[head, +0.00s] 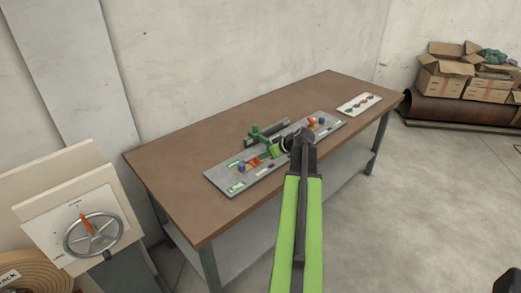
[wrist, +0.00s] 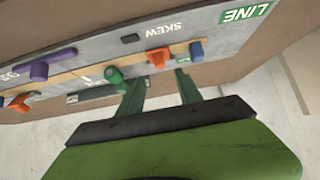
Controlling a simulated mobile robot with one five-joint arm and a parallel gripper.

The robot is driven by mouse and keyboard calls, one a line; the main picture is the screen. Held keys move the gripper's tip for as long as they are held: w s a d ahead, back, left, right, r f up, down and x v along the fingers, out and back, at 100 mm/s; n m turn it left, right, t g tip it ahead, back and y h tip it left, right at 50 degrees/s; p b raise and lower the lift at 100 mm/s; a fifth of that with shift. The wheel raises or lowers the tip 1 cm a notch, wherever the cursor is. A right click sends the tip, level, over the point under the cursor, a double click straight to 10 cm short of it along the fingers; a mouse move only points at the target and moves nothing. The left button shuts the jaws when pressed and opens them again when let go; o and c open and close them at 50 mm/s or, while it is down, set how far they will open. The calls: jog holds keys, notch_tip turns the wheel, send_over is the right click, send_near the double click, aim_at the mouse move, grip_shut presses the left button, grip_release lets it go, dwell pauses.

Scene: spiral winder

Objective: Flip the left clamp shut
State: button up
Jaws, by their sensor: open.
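The grey winder panel (head: 222,176) lies on the brown table. At its left end in the head view, an orange piece (head: 253,163), seemingly the left clamp, sits beside a blue post (head: 241,167). The wrist view shows the panel upside down, with this orange piece (wrist: 158,57) and blue post (wrist: 196,50) near the SKEW and LINE labels. My gripper (wrist: 160,78) is open and empty. Its two green fingers are apart, with the orange piece beyond the gap between their tips. I cannot tell whether they touch it. In the head view my arm hides part of the panel.
The wrist view also shows a green knob (wrist: 113,75), a purple handle (wrist: 50,66) and another orange piece (wrist: 18,102). In the head view, a green mechanism (head: 262,135) stands behind the panel's middle. A white tray (head: 357,104) lies to the right. The table's left is clear.

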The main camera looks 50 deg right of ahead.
jog(key=p+v, duration=0.4)
jog(key=v, duration=0.4)
jog(key=shift+s+r, duration=0.3)
jog(key=shift+s, duration=0.05)
jog(key=w+a+f+n+g+y, duration=0.1)
jog(key=w+a+n, duration=0.1)
jog(key=w+a, duration=0.65)
jog(key=w+a+n+y, duration=0.2)
jog(key=w+a, duration=0.2)
jog(key=a, duration=0.9)
jog(key=w+a+f+n+g+y, duration=0.1)
jog(key=w+a+n, duration=0.1)
jog(key=w+a, duration=0.65)
jog(key=s+a+f+n+g, duration=0.1)
jog(key=s+a+g, duration=0.1)
jog(key=a, duration=0.7)
jog(key=s+a+f+g, duration=0.1)
jog(key=s+a+f, duration=0.15)
jog(key=a, duration=0.65)
jog(key=s+a+f+n+g, duration=0.1)
jog(key=s+a+g, duration=0.15)
jog(key=a, duration=0.65)
jog(key=s+d+f+m+g+h, duration=0.1)
jog(key=s+d+m+g+h, duration=0.1)
jog(key=s+m, duration=0.5)
jog(key=shift+d+h, duration=0.7)
